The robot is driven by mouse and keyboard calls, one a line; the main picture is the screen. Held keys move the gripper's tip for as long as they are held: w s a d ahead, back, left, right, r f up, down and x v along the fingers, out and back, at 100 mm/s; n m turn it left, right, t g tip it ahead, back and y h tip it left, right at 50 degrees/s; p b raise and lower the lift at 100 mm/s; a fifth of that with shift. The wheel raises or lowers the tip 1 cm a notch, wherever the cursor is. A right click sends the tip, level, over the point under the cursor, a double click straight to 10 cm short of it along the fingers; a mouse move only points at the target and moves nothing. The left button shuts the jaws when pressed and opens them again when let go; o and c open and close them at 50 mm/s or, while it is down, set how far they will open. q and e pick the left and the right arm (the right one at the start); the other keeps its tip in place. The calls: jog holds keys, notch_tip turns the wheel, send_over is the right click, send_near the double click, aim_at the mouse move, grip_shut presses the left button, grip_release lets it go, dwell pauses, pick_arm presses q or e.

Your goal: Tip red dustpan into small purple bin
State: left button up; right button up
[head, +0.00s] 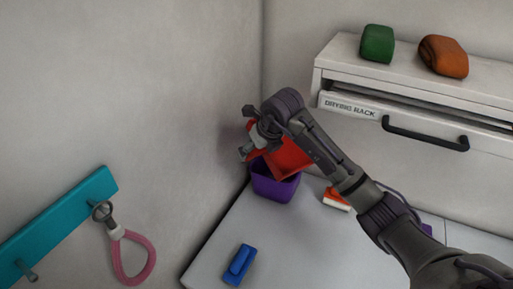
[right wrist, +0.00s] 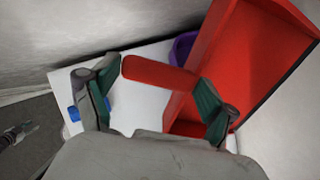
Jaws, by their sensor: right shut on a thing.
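The red dustpan (head: 288,160) is held by my right gripper (head: 254,138) above the small purple bin (head: 273,186). The dustpan looks tilted and covers part of the bin's opening, so the inside of the bin is hidden. In the right wrist view the gripper (right wrist: 152,88) has its fingers on either side of the dustpan's handle, and the dustpan's pan (right wrist: 222,50) extends to the upper right. A bit of the purple bin (right wrist: 183,46) shows behind the pan. My left gripper is not in view.
The bin stands at the back left corner of the white table (head: 290,240), near the walls. A blue object (head: 240,264) and a red-and-white object (head: 336,199) lie on the table. A teal rail (head: 60,228) holds a pink loop (head: 132,262).

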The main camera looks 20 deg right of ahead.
jog(key=shift+r+g+h, duration=0.3)
jog(key=shift+r+g, duration=0.25)
jog(key=shift+g, duration=0.55)
jog(key=g, duration=0.2)
jog(key=shift+w+r+g, duration=0.1)
jog(key=shift+r+g, duration=0.1)
jog(key=shift+g, duration=0.2)
jog(key=shift+g+h, duration=0.3)
